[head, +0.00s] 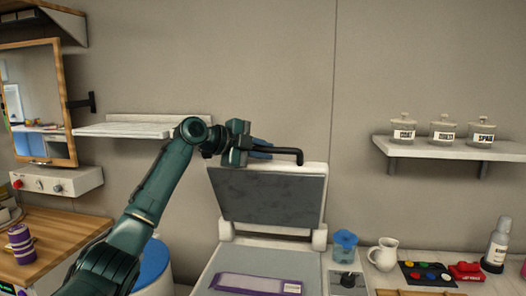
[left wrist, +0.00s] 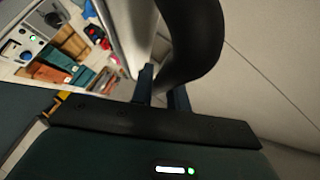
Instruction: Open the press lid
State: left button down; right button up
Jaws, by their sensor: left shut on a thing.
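The press lid (head: 268,197) stands raised and steeply tilted at the back of the press, its dark grey underside facing me. A black handle (head: 287,152) runs along its top edge; it also shows large and curved in the left wrist view (left wrist: 192,40). My left gripper (head: 256,150) is shut on the handle, its blue fingers (left wrist: 162,92) on either side of it. The pale press base (head: 213,268) lies below, with a purple packet (head: 258,284) on it. My right gripper is in neither view.
A jug (head: 383,254), a blue-topped container (head: 344,246), a tray of coloured pieces (head: 428,275) and a bottle (head: 497,247) stand right of the press. A wall shelf with jars (head: 445,150) is at right. An empty shelf (head: 130,130) is behind my left arm.

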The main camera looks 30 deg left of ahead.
pick_arm(q)
jog(key=shift+f, duration=0.1)
jog(key=c, duration=1.4)
grip_release()
jog(key=shift+o, duration=0.2)
jog(key=shift+s+a, duration=0.25)
jog(key=b+v, duration=0.3)
jog(key=v, duration=0.9)
jog(key=shift+s+r+b, duration=0.25)
jog(key=shift+b, duration=0.05)
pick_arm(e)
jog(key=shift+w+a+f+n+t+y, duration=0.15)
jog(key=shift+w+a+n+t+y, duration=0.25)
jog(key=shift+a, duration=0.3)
